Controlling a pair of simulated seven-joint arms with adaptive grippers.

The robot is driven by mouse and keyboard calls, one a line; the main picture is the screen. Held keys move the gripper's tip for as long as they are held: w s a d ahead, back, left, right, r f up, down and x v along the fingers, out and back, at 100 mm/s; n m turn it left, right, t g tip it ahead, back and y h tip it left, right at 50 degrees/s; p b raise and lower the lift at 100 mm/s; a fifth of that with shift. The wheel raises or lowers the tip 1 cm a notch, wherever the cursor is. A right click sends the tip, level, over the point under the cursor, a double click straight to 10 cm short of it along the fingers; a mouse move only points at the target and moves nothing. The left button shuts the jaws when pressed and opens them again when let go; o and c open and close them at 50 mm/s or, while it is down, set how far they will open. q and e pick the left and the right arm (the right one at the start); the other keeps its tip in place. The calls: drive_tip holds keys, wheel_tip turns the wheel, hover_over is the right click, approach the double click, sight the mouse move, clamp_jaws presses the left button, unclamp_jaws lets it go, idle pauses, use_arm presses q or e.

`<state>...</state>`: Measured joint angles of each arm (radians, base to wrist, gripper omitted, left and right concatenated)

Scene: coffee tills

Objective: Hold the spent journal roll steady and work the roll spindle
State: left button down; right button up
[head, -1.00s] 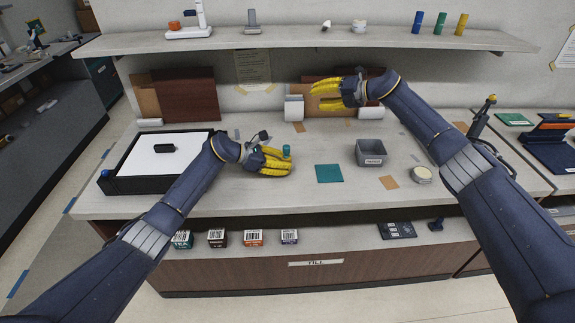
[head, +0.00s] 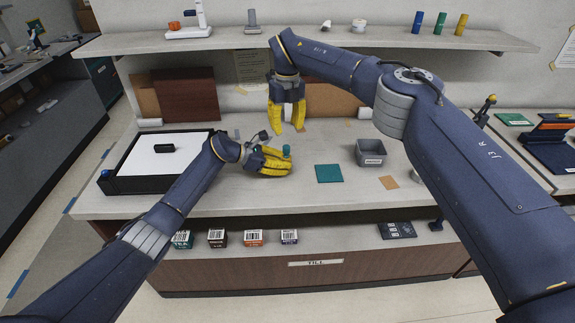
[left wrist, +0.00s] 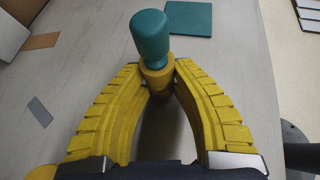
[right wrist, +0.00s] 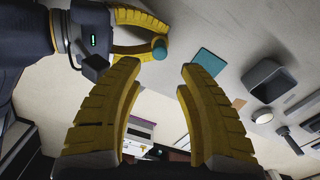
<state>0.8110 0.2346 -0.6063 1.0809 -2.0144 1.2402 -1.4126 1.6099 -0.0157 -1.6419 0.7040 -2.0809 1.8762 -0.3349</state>
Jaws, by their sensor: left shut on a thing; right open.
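The journal roll shows as a small tan-yellow cylinder (left wrist: 157,78) with a teal spindle knob (left wrist: 152,35) standing out of its top. My left gripper (left wrist: 160,68) is shut on the roll, low over the counter. In the head view only the teal knob (head: 287,150) shows clearly above the left gripper (head: 286,164); the fingers hide the roll. My right gripper (head: 287,124) is open and empty, pointing down behind and above the knob. In the right wrist view the knob (right wrist: 159,49) appears between and beyond the open fingertips (right wrist: 158,66), apart from them.
A teal square mat (head: 329,173) and a grey bin (head: 370,152) stand right of the grippers. A black-framed white tray (head: 150,160) is at left. Brown panels (head: 186,95) lean at the back, under a shelf (head: 300,40).

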sight(287, 146)
drive_tip(key=shift+f, duration=4.4)
drive_tip(key=shift+o, duration=0.2)
clamp_jaws()
drive_tip(key=shift+r, duration=0.35)
drive_tip(key=shift+r, duration=3.9)
drive_tip(key=w+d+r, duration=0.1)
drive_tip(key=d+r, duration=0.4)
drive_tip(key=r, duration=0.1)
drive_tip(key=shift+w+d, duration=0.35)
drive_tip(key=shift+d, duration=0.05)
